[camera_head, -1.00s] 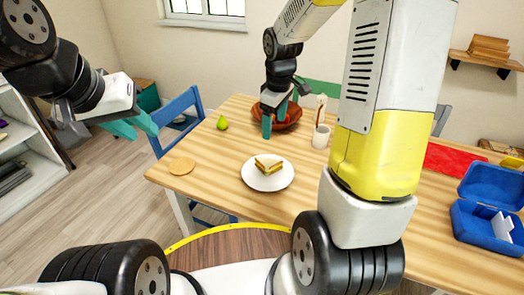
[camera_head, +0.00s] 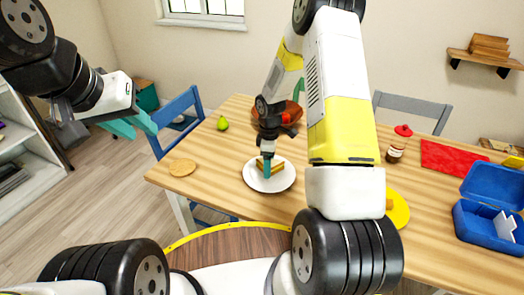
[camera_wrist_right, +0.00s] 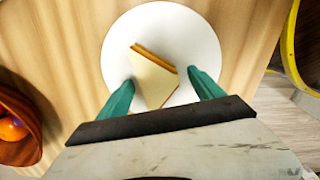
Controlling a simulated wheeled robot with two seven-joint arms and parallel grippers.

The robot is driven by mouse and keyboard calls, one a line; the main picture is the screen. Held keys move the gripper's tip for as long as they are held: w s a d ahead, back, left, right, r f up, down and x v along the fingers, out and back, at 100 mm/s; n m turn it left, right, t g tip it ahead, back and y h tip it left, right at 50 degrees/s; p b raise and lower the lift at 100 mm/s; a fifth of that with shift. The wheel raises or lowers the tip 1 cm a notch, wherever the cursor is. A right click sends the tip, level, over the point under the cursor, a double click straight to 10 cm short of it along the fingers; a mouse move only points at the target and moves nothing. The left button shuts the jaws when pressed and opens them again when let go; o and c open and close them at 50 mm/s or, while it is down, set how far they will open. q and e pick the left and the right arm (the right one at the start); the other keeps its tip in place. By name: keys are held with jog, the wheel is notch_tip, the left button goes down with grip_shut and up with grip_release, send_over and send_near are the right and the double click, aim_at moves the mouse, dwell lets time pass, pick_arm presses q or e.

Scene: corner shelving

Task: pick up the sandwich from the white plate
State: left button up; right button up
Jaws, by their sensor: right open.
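The sandwich (camera_head: 278,168) lies on the white plate (camera_head: 256,183) on the wooden table. It is partly hidden by my right gripper (camera_head: 267,168), which points down over it. In the right wrist view the sandwich (camera_wrist_right: 153,80) lies between the two teal fingers of the right gripper (camera_wrist_right: 162,90), on the plate (camera_wrist_right: 192,40). The fingers are open, one on each side, with a gap on the right side. My left gripper (camera_head: 135,124) hangs at the left, away from the table, with its teal fingers apart and nothing seen between them.
A brown bowl (camera_head: 291,113) stands behind the plate; its edge shows in the right wrist view (camera_wrist_right: 30,128).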

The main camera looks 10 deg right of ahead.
jog(key=shift+f, duration=0.55)
jog(key=c, duration=0.8)
jog(key=shift+r, duration=0.1)
